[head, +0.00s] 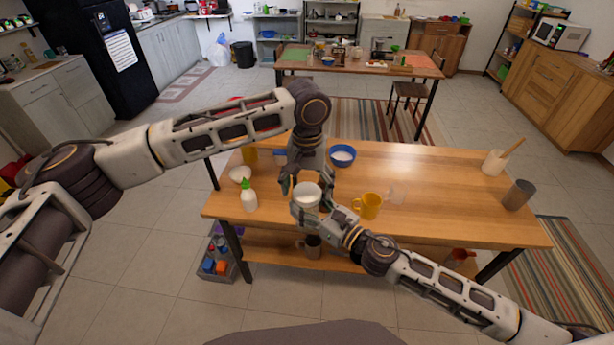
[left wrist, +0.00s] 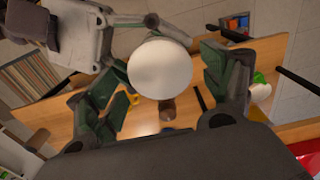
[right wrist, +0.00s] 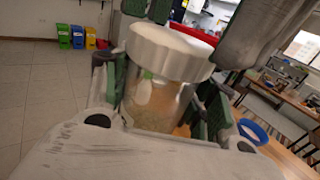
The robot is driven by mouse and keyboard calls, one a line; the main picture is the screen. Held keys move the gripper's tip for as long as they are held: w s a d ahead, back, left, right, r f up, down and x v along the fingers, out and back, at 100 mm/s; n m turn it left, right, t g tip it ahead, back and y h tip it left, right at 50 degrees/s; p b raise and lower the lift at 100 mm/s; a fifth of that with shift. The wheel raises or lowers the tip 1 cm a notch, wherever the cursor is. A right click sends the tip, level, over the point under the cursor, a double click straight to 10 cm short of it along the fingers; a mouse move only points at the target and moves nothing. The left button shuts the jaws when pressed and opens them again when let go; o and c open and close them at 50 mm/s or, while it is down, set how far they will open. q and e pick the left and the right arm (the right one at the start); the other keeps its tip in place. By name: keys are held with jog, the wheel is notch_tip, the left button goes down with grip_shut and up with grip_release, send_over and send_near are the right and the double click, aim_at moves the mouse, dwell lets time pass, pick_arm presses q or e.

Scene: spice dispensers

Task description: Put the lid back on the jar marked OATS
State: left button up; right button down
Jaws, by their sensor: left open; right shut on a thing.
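A clear jar (right wrist: 152,102) with pale contents stands between the fingers of my right gripper (head: 318,212), which is shut on it above the near part of the table. A wide white ribbed lid (right wrist: 168,50) sits over the jar's mouth; I cannot tell whether it is fully seated. The lid shows from above in the head view (head: 307,191) and the left wrist view (left wrist: 160,68). My left gripper (head: 305,181) is open, with its fingers on both sides of the lid, and contact is unclear. No OATS marking is readable.
On the wooden table (head: 440,190), a yellow mug (head: 368,206) stands just right of the grippers. A blue bowl (head: 343,155) is behind them. A grey cylinder (head: 519,195) stands far right.

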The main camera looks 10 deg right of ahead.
pick_arm(q)
jog(key=shift+f, duration=0.6)
jog(key=c, duration=1)
jog(key=m, duration=0.6)
jog(key=shift+c, duration=0.3)
jog(key=m, duration=0.6)
jog(key=o, duration=1.2)
jog(key=shift+r, duration=0.1)
notch_tip(320, 180, up, 12)
jog(key=shift+f, duration=0.15)
